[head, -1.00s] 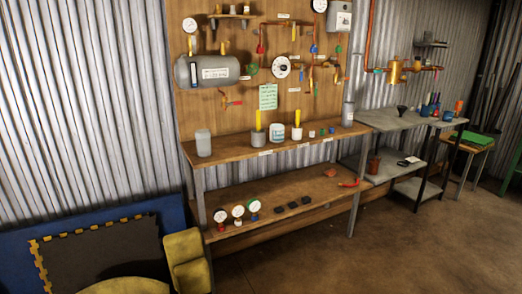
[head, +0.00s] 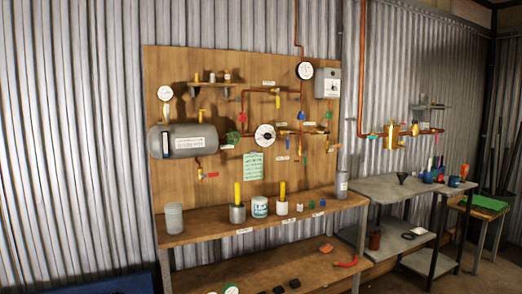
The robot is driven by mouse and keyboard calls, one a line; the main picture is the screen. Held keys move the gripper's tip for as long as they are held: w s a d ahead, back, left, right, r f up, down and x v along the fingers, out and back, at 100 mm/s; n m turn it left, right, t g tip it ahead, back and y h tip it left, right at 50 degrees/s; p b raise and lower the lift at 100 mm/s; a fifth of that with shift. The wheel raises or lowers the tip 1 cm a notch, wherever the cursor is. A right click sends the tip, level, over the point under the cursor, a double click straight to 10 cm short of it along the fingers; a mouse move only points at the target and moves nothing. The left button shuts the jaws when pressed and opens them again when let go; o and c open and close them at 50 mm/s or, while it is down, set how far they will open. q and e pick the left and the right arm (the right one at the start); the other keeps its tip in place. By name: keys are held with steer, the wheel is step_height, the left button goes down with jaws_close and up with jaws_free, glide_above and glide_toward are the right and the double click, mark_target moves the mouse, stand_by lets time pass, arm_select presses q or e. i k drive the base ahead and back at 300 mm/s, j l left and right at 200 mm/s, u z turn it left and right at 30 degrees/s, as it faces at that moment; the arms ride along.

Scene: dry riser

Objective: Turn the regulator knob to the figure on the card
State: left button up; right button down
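A wooden board stands against the wall with copper pipework on it. A round white-faced dial (head: 265,134) sits at the middle of the board, in line with the pipes; I cannot tell whether it is the regulator knob or a gauge. A pale green card (head: 252,166) with lines of writing hangs just below it; the figure is too small to read. A green handwheel (head: 233,138) is left of the dial, beside the grey tank (head: 183,141). Neither of my grippers is in view.
A wooden bench (head: 200,233) below the board carries a clear jar (head: 174,218), several pots and a grey cylinder (head: 342,184). Gauges (head: 305,71) and a grey box (head: 328,83) are higher up. A grey table (head: 378,188) stands to the right. Floor shows at lower right.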

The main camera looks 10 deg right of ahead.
mark_target(268, 136)
steer(key=i+l+u, duration=0.1)
steer(key=l, duration=0.25)
steer(key=i+l+u, duration=0.1)
steer(key=i+l, duration=0.15)
steer(key=l, duration=0.15)
steer(key=i+l+u, duration=0.1)
steer(key=l, duration=0.25)
steer(key=i+l+u, duration=0.15)
steer(key=l, duration=0.25)
steer(key=i+l, duration=0.1)
steer(key=l, duration=0.25)
steer(key=i+l, duration=0.15)
steer(key=l, duration=0.2)
steer(key=i+l+u, duration=0.1)
steer(key=l, duration=0.25)
steer(key=i+l, duration=0.15)
steer(key=l, duration=0.2)
